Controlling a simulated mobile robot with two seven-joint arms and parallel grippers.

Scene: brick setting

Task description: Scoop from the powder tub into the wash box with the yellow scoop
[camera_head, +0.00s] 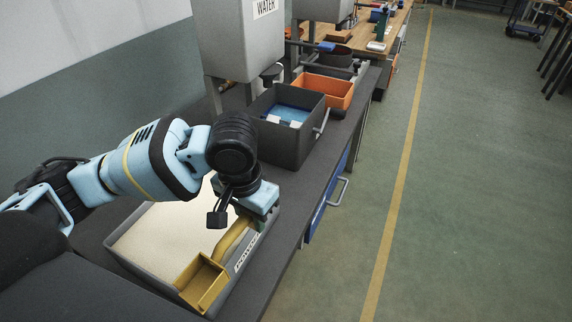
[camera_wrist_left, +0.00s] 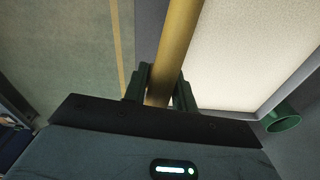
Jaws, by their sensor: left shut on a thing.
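The yellow scoop (camera_head: 203,284) has its bowl over the near right corner of the powder tub, and the bowl looks empty. Its handle (camera_wrist_left: 176,45) rises to my left gripper (camera_head: 257,218), which is shut on it. The wrist view shows the green fingers (camera_wrist_left: 160,90) on both sides of the handle. The grey powder tub (camera_head: 140,268) holds pale, nearly level powder (camera_head: 172,238). Behind it, a dark grey box (camera_head: 296,148) with a side handle and blue contents looks like the wash box. My right gripper is not in view.
A grey water tank (camera_head: 238,40) stands on legs left of the dark box. An orange bin (camera_head: 338,92) sits behind that box. A green round part (camera_wrist_left: 284,123) shows at the right in the wrist view.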

